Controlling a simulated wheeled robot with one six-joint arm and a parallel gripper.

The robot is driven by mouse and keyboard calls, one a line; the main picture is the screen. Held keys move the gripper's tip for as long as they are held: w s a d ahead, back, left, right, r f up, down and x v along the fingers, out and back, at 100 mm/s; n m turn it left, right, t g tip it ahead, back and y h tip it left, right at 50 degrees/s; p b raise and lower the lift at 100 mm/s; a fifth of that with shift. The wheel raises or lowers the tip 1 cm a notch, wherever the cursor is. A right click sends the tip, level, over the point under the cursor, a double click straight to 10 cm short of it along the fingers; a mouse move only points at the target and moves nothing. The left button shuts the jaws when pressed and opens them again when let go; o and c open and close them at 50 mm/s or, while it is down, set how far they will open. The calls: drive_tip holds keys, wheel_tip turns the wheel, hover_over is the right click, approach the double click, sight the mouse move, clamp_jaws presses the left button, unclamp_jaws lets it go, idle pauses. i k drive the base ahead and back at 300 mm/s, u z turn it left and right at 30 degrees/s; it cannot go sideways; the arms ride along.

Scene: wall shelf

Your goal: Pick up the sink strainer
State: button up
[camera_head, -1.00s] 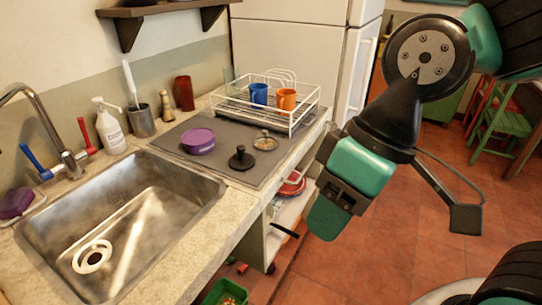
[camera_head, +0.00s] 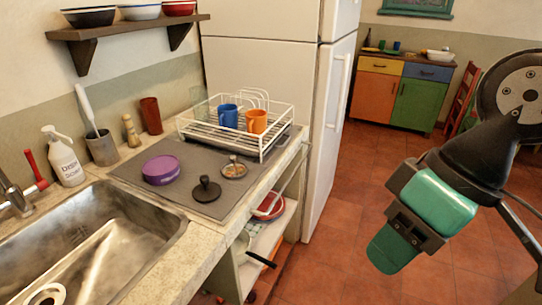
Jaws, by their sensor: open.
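A round metal disc with a small upright knob, which looks like the sink strainer (camera_head: 234,169), lies on the grey mat (camera_head: 135,170) on the counter. A black round plug with a knob (camera_head: 206,190) lies just in front of it to the left. My gripper (camera_head: 396,246) has teal fingers and is open, with nothing seen in it. It hangs over the floor to the right of the counter, well apart from the strainer.
A purple round container (camera_head: 161,170) sits left on the mat. Behind the strainer stands a white dish rack (camera_head: 264,148) with a blue mug (camera_head: 228,117) and an orange mug (camera_head: 257,121). The metal sink (camera_head: 150,229) is at left. Open floor (camera_head: 330,245) lies right of the counter.

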sight(234, 169)
drive_tip(key=z, duration=0.1)
drive_tip(key=i, duration=0.9)
drive_tip(key=u, duration=0.45)
